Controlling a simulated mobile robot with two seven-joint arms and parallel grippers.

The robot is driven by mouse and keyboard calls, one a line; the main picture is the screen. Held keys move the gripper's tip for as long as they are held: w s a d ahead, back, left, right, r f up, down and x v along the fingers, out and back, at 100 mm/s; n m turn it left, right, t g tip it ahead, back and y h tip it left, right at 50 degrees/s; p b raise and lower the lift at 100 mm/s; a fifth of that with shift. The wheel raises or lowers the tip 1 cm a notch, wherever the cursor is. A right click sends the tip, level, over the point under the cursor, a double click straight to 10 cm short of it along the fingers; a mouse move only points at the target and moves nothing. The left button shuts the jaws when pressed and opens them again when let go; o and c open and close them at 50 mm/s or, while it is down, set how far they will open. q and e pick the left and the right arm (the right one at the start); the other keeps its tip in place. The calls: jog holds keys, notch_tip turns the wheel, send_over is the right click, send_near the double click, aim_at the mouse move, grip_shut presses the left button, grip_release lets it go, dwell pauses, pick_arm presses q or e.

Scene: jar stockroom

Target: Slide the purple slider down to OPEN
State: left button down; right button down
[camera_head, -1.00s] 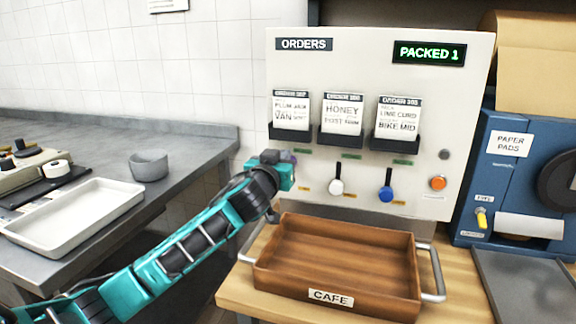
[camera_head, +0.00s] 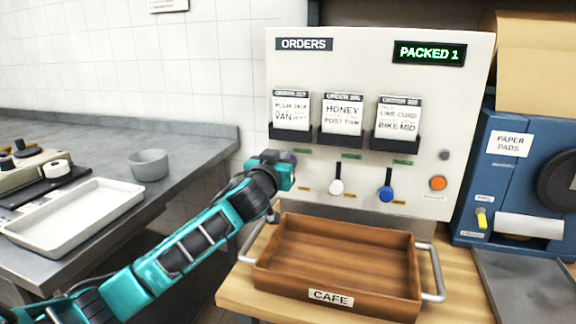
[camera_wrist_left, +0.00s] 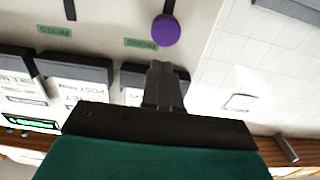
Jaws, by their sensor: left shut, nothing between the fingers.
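The white ORDERS panel (camera_head: 380,75) stands upright behind the wooden CAFE tray. My left gripper (camera_head: 285,168) is at the panel's lower left and covers most of the purple slider (camera_head: 292,157); only a bit of purple shows there. In the left wrist view, the slider's round purple knob (camera_wrist_left: 166,31) is plain, just past the tips of my shut, empty left gripper (camera_wrist_left: 161,66). A small gap shows between tips and knob in that picture; contact in depth is unclear. My right gripper is not in view.
A white knob (camera_head: 336,187) and a blue knob (camera_head: 386,194) sit right of the purple one, with an orange button (camera_head: 438,183) beyond. Three card holders are above. The wooden tray (camera_head: 335,297) stands close below. A grey counter (camera_head: 200,150) is at left.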

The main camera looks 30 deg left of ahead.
aim_at(292, 147)
pick_arm(q)
jog(key=shift+w+a, duration=0.15)
jog(key=shift+w, duration=0.55)
jog(key=shift+w+a, duration=0.15)
jog(key=shift+w, duration=0.45)
jog(key=shift+x, duration=0.9)
jog(key=shift+s, duration=0.3)
